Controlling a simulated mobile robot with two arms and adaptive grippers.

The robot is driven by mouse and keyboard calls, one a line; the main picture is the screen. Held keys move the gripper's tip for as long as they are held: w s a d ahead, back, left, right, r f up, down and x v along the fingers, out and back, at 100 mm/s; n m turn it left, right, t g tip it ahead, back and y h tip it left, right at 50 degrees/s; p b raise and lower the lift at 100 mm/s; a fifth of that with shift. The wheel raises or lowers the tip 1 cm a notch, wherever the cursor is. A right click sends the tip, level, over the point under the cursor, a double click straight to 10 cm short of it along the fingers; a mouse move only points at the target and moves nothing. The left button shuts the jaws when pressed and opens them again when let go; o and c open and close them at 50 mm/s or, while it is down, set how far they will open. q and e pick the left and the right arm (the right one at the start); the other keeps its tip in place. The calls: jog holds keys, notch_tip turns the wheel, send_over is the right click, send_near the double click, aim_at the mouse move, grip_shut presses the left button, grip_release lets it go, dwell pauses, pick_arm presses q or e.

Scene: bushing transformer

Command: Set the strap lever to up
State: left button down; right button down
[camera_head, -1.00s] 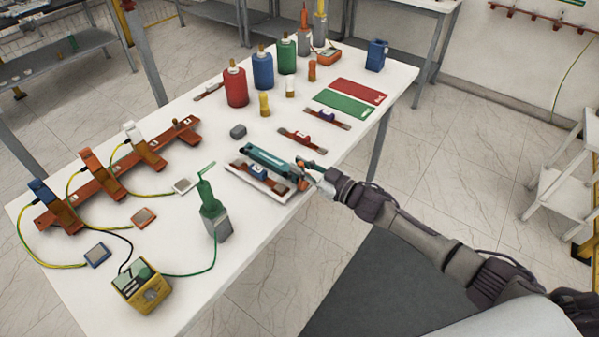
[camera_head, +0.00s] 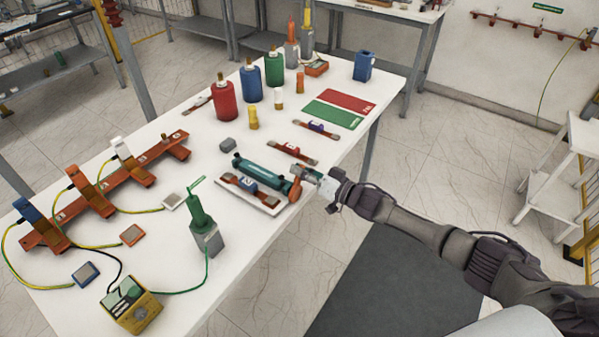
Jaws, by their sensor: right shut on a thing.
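A brown strap with a blue label (camera_head: 248,184) lies on a small white tray (camera_head: 266,210) near the table's right edge. A teal cylinder (camera_head: 262,169) lies along the strap's far side. A short orange-red piece (camera_head: 295,190), which looks like the lever, stands at the right end of the teal cylinder. My right gripper (camera_head: 304,174) reaches in from the right and is shut at the top of this piece. The fingertips are small and partly hidden, so the exact grip is unclear. My left gripper is not in view.
Two more straps, red-labelled (camera_head: 291,150) and purple-labelled (camera_head: 317,126), lie behind. A green bottle-like tool (camera_head: 205,222) stands at the left, near a yellow meter (camera_head: 131,304). Red, blue and green bottles stand farther back. A grey block (camera_head: 228,143) lies near the teal cylinder.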

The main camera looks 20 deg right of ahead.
jog(key=shift+f, duration=0.1)
dwell(0.4)
jog(key=c, duration=1.1)
grip_release()
jog(key=shift+d, duration=0.1)
jog(key=v, duration=1.2)
jog(key=shift+f, duration=0.1)
